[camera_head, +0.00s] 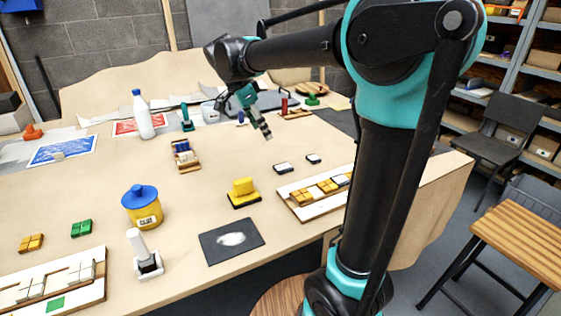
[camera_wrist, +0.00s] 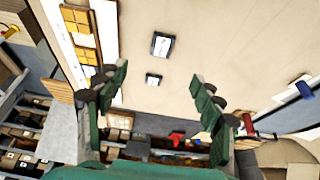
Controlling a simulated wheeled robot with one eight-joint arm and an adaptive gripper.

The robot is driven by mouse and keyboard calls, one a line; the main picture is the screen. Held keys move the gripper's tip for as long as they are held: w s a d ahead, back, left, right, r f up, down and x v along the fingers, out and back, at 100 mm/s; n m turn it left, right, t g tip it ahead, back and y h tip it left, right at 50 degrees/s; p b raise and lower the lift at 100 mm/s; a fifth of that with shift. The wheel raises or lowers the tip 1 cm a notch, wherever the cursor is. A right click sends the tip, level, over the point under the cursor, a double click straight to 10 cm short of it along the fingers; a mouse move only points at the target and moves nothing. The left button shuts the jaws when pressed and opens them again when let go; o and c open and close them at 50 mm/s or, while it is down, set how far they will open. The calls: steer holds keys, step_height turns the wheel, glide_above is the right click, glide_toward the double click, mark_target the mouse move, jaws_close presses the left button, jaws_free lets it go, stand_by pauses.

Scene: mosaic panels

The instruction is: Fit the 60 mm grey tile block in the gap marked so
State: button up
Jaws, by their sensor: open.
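My gripper (camera_head: 266,134) is open and empty above the table. In the wrist view its green fingers (camera_wrist: 158,78) are spread apart. Two loose dark-edged blocks with pale grey-white tops lie on the table: a larger one (camera_head: 283,168) and a smaller one (camera_head: 313,158). The wrist view shows the larger block (camera_wrist: 163,45) beyond the fingertips and the smaller block (camera_wrist: 153,79) between them in the picture, well below. I cannot read which is 60 mm. A mosaic panel (camera_head: 303,213) holds yellow and pale tiles in a row; its gap marks are too small to read.
A second panel (camera_head: 90,295) with pale tiles and a green square lies at front left. Yellow (camera_head: 31,243) and green (camera_head: 81,228) blocks, a blue-lidded yellow pot (camera_head: 143,208), a yellow sponge-like thing (camera_head: 243,190) and a dark mat (camera_head: 215,252) stand nearby. A white bottle (camera_head: 143,115) stands further back.

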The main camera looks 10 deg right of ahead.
glide_toward(283, 166)
steer(key=f, duration=0.3)
steer(key=shift+s+d, duration=0.15)
steer(key=shift+s, duration=0.05)
steer(key=shift+w+d+x, duration=0.1)
steer(key=shift+d+x, duration=0.05)
steer(key=shift+x, duration=1.15)
steer(key=shift+w+d+x, duration=0.1)
steer(key=shift+w+x, duration=0.05)
steer(key=shift+x, duration=1.1)
steer(key=shift+r, duration=0.2)
steer(key=c, duration=1.3)
steer(key=shift+r, duration=0.1)
